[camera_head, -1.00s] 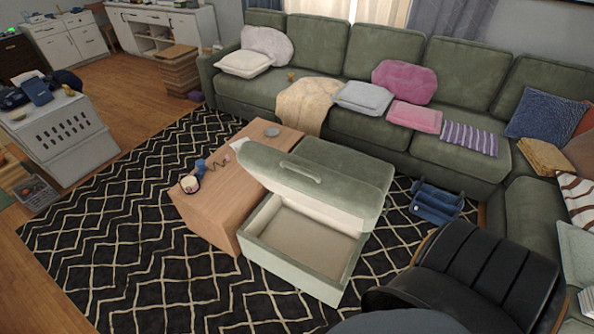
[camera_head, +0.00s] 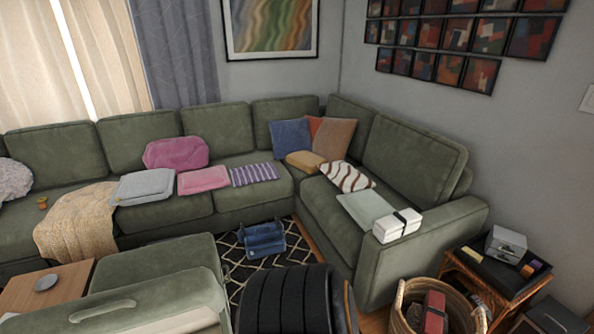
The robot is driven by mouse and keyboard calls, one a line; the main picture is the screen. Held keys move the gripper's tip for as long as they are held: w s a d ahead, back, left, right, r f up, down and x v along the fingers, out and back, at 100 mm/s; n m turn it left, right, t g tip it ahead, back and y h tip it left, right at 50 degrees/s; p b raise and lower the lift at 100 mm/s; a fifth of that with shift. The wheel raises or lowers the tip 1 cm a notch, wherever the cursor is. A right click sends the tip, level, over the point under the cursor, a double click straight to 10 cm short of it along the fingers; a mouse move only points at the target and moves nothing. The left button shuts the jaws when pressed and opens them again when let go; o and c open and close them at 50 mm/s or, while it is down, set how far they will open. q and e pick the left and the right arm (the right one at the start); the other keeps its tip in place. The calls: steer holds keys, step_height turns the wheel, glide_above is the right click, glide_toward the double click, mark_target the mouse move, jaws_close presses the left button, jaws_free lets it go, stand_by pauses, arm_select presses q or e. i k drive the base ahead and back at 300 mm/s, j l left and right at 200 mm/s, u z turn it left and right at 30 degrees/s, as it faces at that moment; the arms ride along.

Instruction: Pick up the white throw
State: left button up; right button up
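A white folded bundle with a dark band (camera_head: 397,226) lies on the front end of the sectional's right-hand seat, near the armrest. It may be the white throw, but I cannot tell for sure. A pale grey-green folded cloth (camera_head: 362,208) lies flat just behind it. A cream-beige throw (camera_head: 78,222) is draped over the left part of the sectional and hangs down its front. Neither of my grippers shows in this view.
The green sectional (camera_head: 415,180) runs along the back and right. A black padded chair (camera_head: 285,300) and an open green storage ottoman (camera_head: 150,290) stand in front. A wicker basket (camera_head: 398,300) and side table (camera_head: 463,272) are at right. Patterned rug shows between.

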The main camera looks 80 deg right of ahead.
mark_target(395, 225)
steer(key=z, duration=3.65)
steer(key=i+u, duration=0.2)
steer(key=i, duration=0.25)
steer(key=i+l+u, duration=0.25)
steer(key=i, duration=0.15)
steer(key=i+l+u, duration=0.2)
steer(key=i, duration=0.2)
